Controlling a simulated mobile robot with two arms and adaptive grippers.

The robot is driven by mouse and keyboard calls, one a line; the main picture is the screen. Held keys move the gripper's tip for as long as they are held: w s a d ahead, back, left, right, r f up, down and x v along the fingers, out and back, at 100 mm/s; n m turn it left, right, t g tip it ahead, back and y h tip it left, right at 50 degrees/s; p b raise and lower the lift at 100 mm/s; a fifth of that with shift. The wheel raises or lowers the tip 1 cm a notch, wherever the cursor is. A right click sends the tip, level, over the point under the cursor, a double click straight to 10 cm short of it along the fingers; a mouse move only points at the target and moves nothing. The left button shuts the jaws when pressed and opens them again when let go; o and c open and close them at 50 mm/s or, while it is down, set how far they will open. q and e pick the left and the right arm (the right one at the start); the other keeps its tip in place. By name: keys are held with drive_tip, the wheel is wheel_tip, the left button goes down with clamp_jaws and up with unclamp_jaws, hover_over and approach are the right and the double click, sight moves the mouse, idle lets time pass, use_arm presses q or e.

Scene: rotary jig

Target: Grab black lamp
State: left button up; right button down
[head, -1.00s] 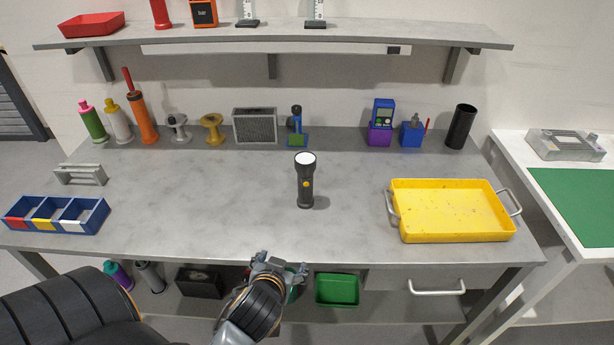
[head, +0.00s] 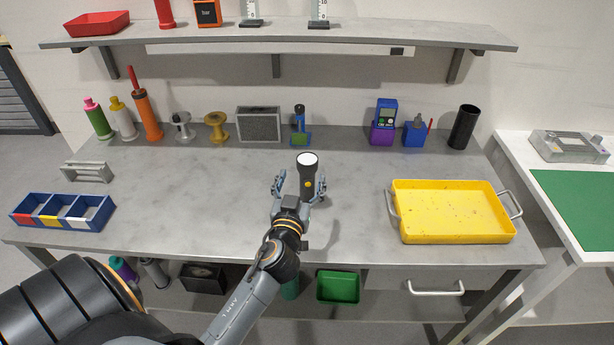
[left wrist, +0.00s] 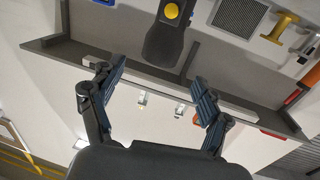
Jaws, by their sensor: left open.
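The black lamp (head: 307,177), a flashlight with a white lens on top and a yellow button, stands upright on the grey workbench (head: 220,215). My left gripper (head: 300,185) is open at the lamp, with one finger to its left and the other at its right in the head view. I cannot tell whether either finger touches it. In the left wrist view the lamp (left wrist: 166,32) is at the top centre, beyond the fingertips of the open left gripper (left wrist: 155,92). My right gripper is not in view.
A yellow tray (head: 452,238) lies on the right of the bench, and a blue divided bin (head: 62,221) on the left. Bottles, spools and a grey box (head: 258,124) line the back, below a shelf (head: 290,38). The bench around the lamp is clear.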

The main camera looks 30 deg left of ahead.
sight(305, 167)
use_arm(q)
drive_tip(key=x, duration=0.2)
drive_tip(key=shift+w+a, duration=0.1)
drive_tip(key=shift+w, duration=0.25)
drive_tip(key=shift+w+a+r+p, duration=0.15)
drive_tip(key=shift+w+p, duration=0.1)
drive_tip(key=shift+p, duration=0.2)
drive_tip(key=p+x, duration=0.1)
drive_tip(key=x, duration=0.2)
drive_tip(key=shift+w+a, duration=0.15)
drive_tip(key=shift+w, duration=0.05)
drive_tip(key=shift+w+a+f, duration=0.2)
drive_tip(key=shift+w, duration=0.25)
drive_tip(key=shift+s, duration=0.1)
drive_tip(key=c, duration=1.4)
clamp_jaws()
